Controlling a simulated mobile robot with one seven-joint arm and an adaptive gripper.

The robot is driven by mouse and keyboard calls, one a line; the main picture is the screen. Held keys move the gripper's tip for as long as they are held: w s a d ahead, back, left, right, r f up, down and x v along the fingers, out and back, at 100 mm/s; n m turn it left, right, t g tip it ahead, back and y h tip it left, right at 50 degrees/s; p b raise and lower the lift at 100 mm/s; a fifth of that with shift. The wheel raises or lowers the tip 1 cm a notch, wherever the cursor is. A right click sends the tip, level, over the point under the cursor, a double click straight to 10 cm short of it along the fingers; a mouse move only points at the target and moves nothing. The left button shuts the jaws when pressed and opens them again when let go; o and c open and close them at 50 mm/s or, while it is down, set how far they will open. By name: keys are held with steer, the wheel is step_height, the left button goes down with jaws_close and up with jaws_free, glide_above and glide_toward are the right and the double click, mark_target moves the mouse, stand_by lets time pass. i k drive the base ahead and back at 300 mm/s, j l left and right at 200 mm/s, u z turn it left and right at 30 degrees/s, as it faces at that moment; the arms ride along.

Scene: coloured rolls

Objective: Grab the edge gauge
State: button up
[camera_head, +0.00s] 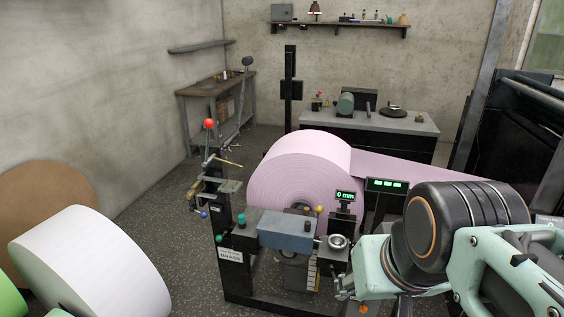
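A small black display reading "0 mm" (345,196) stands on a short post at the front right of the pink roll (300,165); it looks like the edge gauge, though no label names it. My mint and black arm reaches in from the right, and its wrist end is just right of and below this display. The arm appears apart from the display, but depth is hard to judge.
The roll sits in a dark stand with a blue-grey block (286,232), coloured knobs and a label plate (230,256). A second green display (386,185) stands close to the arm. White (90,262) and brown (45,190) rolls are at left. Open floor lies between them and the stand.

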mark_target(345, 197)
steer(key=i+j+z, duration=0.1)
steer(key=i, duration=0.3)
steer(key=i+j+z, duration=0.15)
steer(key=i, duration=0.25)
steer(key=i+j+z, duration=0.1)
steer(key=i+j, duration=0.25)
steer(key=i, duration=0.05)
